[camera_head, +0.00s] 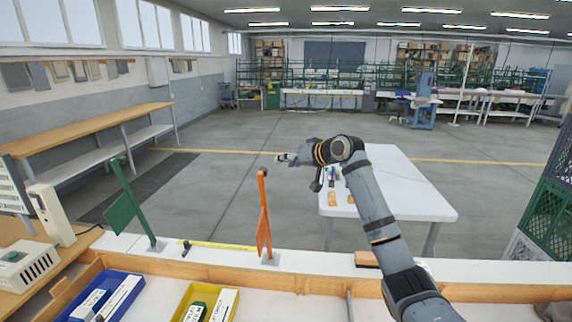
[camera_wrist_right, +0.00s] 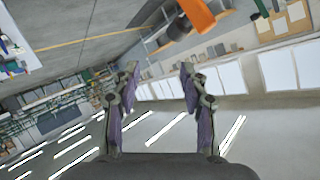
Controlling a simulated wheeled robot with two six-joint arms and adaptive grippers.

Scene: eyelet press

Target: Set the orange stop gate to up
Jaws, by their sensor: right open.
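The orange stop gate (camera_head: 263,215) stands nearly upright on a small grey base at the ledge, left of centre in the head view. Its top narrows to a small knob. My right gripper (camera_head: 283,158) is open and empty, just above and right of that knob in the head view. In the right wrist view the orange gate (camera_wrist_right: 197,14) shows in part at the top edge, outside the open right gripper (camera_wrist_right: 158,72), and nothing lies between the fingers. My left gripper is in neither view.
A green gate (camera_head: 124,214) leans left on the same ledge. A blue tray (camera_head: 75,303) and a yellow tray (camera_head: 236,303) sit in front. A white table (camera_head: 415,190) with small items stands behind my right arm. A beige device (camera_head: 50,215) is at left.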

